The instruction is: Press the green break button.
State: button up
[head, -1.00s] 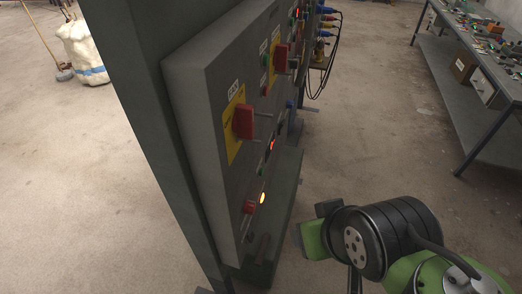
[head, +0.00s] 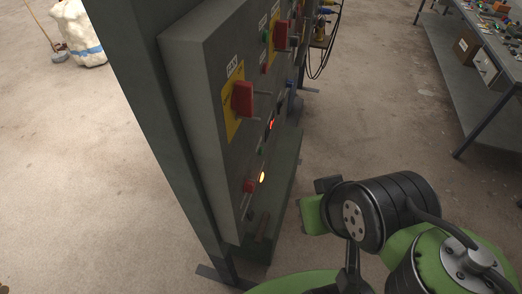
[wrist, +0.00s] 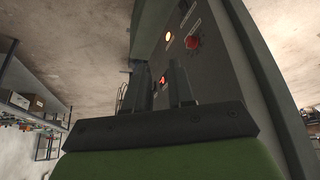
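A small green button (head: 265,36) sits high on the grey control panel (head: 190,110) in the head view, above a red one. Its label is too small to read, so I cannot tell if it is the break button. I cannot make out a green button in the wrist view. My gripper (wrist: 159,68) shows two dark fingers apart with nothing between them, pointing along the panel face. In the head view my arm is right of the panel, and the fingers cannot be made out.
A red rotary switch (head: 242,99) on a yellow plate projects from the panel, with another red switch (head: 281,36) beyond. A lit amber lamp (head: 262,177) is lower down. Cables hang behind the panel. A cluttered workbench (head: 450,75) stands at right. Floor between is clear.

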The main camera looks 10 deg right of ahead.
grip_shut()
dwell(1.3)
